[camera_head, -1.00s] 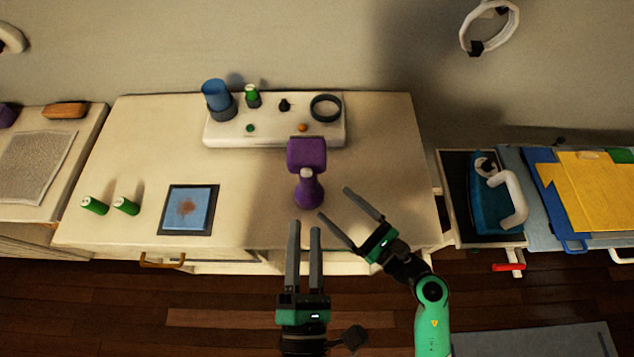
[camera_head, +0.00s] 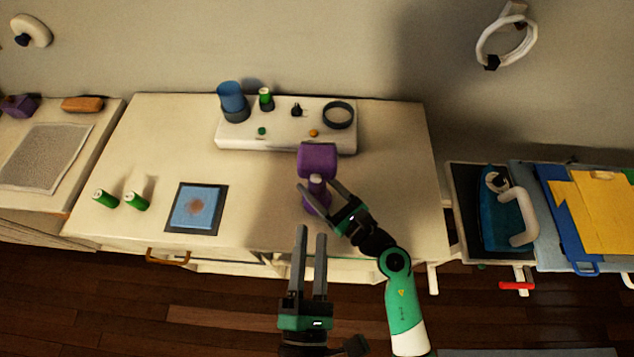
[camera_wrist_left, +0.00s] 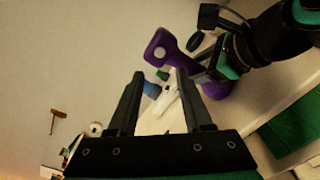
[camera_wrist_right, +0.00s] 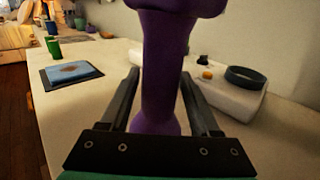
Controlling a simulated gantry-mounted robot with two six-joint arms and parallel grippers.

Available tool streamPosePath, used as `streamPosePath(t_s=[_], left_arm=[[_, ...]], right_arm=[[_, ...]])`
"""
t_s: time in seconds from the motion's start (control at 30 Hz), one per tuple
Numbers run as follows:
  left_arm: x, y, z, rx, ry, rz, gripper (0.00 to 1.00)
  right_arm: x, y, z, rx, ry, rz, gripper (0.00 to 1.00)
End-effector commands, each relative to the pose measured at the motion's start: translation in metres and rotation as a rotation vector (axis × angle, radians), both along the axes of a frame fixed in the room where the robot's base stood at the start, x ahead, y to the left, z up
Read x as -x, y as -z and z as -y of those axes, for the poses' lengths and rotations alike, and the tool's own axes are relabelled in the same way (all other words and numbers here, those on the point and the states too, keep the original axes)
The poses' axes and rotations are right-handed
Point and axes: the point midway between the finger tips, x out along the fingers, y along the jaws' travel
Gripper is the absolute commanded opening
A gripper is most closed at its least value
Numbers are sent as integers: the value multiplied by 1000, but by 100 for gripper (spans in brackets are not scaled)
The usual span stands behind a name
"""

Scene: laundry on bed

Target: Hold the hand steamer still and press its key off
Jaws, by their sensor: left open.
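The purple hand steamer (camera_head: 318,156) stands upright on the white counter, its head above a narrower handle and round base. A pale spot shows at the neck; I cannot tell if it is the key. My right gripper (camera_head: 315,186) is open, with its fingers on either side of the handle; the right wrist view shows the purple handle (camera_wrist_right: 162,75) between them. I cannot tell if they touch it. My left gripper (camera_head: 312,232) is open and empty, in front of the steamer near the counter's front edge. The steamer also shows beyond it in the left wrist view (camera_wrist_left: 172,50).
Behind the steamer is a white base (camera_head: 285,140) with a blue cup (camera_head: 231,96), a green bottle and a dark ring (camera_head: 338,115). A teal iron (camera_head: 495,220) stands right. The counter between is clear.

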Motion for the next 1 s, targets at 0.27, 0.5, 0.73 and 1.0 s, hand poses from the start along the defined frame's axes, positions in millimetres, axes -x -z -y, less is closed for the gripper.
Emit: streamPosePath(t_s=[0.27,0.5,0.73,1.0], left_arm=[[0,0,0,0,0,0,50],[0,0,0,0,0,0,50],[0,0,0,0,0,0,18],[0,0,0,0,0,0,0]], right_arm=[[0,0,0,0,0,0,11],[0,0,0,0,0,0,0],[0,0,0,0,0,0,0],[0,0,0,0,0,0,0]])
